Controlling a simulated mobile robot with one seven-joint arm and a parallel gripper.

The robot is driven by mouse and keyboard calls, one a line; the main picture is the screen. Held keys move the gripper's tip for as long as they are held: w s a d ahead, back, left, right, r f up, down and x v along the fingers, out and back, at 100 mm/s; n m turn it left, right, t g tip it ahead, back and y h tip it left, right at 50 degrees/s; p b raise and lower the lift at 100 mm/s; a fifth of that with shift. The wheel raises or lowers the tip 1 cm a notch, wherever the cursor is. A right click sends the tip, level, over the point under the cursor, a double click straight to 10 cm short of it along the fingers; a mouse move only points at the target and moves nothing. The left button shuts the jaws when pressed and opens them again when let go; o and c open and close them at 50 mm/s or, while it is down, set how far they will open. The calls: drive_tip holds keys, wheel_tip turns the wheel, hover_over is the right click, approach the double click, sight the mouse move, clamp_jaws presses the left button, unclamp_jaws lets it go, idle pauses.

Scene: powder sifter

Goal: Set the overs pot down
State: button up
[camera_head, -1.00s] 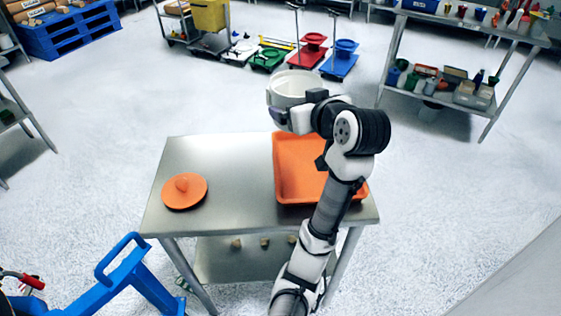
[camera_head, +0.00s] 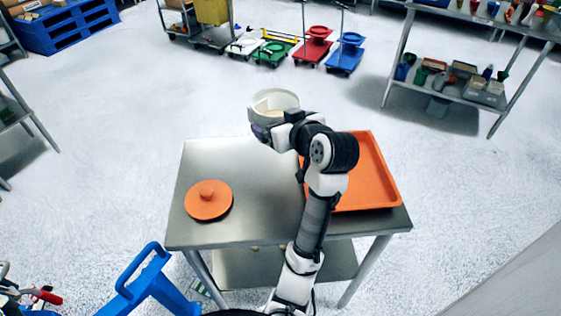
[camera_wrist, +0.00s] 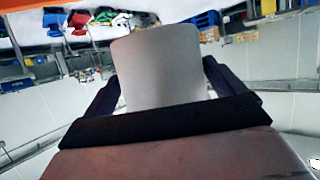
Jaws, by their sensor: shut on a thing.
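The overs pot (camera_head: 274,101) is a white, open-topped round pot with pale contents, upright at the far edge of the steel table as seen in the head view. My gripper (camera_head: 262,131) is shut on its near side; the fingertips are partly hidden by my wrist. In the wrist view the pot's pale wall (camera_wrist: 157,70) stands between the two dark fingers of my gripper (camera_wrist: 160,90). The pot appears held above the table's level, with no contact with the tabletop visible.
The steel table (camera_head: 255,215) has bare surface in the middle. An orange lid (camera_head: 208,200) with a knob lies at its left. An orange tray (camera_head: 375,170) fills its right side, partly behind my arm. A blue frame (camera_head: 150,285) stands at the front left.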

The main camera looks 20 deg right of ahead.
wheel_tip(320, 180, down, 13)
drive_tip(key=shift+f+p, duration=0.1)
drive_tip(key=shift+p, duration=0.6)
drive_tip(key=o, duration=0.8)
drive_tip(key=shift+f, duration=0.1)
drive_tip(key=shift+o, duration=0.4)
drive_tip(key=shift+r, duration=0.25)
drive_tip(key=b+v, duration=0.2)
drive_tip(key=v, duration=1)
drive_tip(key=shift+w+a, duration=0.1)
drive_tip(key=shift+a, duration=0.05)
